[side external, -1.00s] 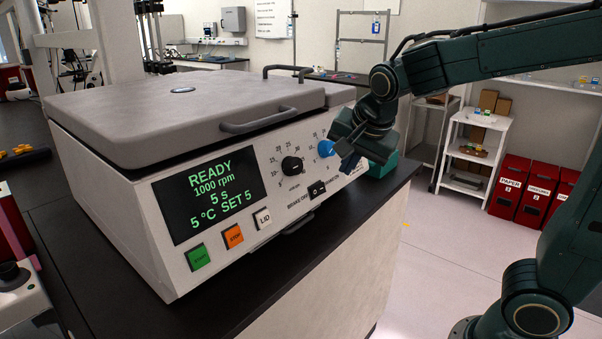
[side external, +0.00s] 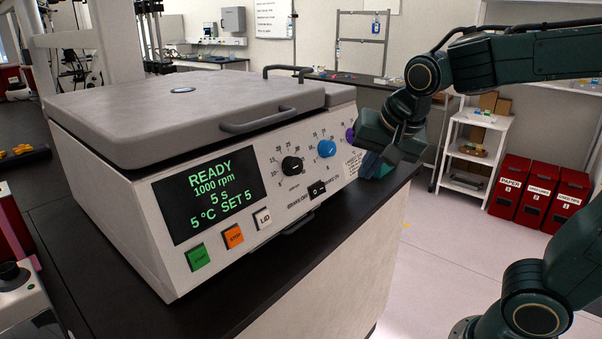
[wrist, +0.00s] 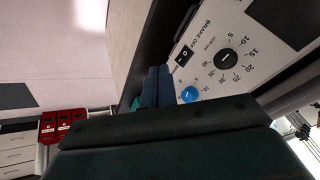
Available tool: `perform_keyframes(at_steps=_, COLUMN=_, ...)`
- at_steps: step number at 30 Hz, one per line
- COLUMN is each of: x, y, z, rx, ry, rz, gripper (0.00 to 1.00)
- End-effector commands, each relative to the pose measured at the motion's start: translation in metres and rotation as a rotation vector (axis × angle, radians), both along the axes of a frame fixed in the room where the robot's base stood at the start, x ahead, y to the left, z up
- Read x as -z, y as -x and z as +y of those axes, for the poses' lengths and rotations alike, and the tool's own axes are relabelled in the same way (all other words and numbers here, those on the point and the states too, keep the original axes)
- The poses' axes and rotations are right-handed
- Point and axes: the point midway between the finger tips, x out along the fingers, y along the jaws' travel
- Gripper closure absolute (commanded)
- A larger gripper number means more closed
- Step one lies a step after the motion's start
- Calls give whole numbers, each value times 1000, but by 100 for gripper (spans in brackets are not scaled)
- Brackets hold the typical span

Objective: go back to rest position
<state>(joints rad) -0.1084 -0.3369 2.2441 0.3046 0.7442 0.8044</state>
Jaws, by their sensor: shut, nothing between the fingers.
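My gripper (side external: 373,162) is at the right end of the centrifuge's (side external: 100,230) front panel, a little away from the knobs. Its closed fingers also show in the wrist view (wrist: 157,88), pointing along the panel with nothing held. The blue knob (side external: 326,148) is uncovered, and it also shows in the wrist view (wrist: 190,94). A black knob (side external: 292,165) is to its left. A purple knob (side external: 350,134) is partly hidden by my gripper. The grey lid (side external: 200,110) is down and the display (side external: 208,200) reads READY, 1000 rpm, 5 s, 5 °C SET 5.
The dark bench (side external: 290,285) ends at an edge on the right, with open floor (side external: 450,262) beyond. Red bins (side external: 540,193) and a white shelf cart (side external: 470,155) stand at the back right. Green, orange and LID buttons sit low on the panel.

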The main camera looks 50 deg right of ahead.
Motion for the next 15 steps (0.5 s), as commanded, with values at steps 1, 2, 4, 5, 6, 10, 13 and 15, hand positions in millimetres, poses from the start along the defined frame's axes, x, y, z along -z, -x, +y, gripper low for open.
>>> perform_keyframes(at_steps=1, x=-1, y=12, z=1, rx=-63, ry=17, rz=6, gripper=100)
perform_keyframes(at_steps=2, x=-1, y=18, z=2, rx=-107, ry=29, rz=13, gripper=100)
perform_keyframes(at_steps=4, x=0, y=34, z=5, rx=-215, ry=60, rz=25, gripper=100)
perform_keyframes(at_steps=5, x=1, y=41, z=7, rx=-264, ry=74, rz=32, gripper=100)
perform_keyframes(at_steps=6, x=2, y=50, z=9, rx=-326, ry=93, rz=38, gripper=100)
perform_keyframes(at_steps=10, x=7, y=78, z=16, rx=-527, ry=158, rz=55, gripper=100)
perform_keyframes(at_steps=13, x=12, y=96, z=21, rx=-663, ry=205, rz=63, gripper=100)
perform_keyframes(at_steps=15, x=15, y=106, z=24, rx=-742, ry=234, rz=66, gripper=100)
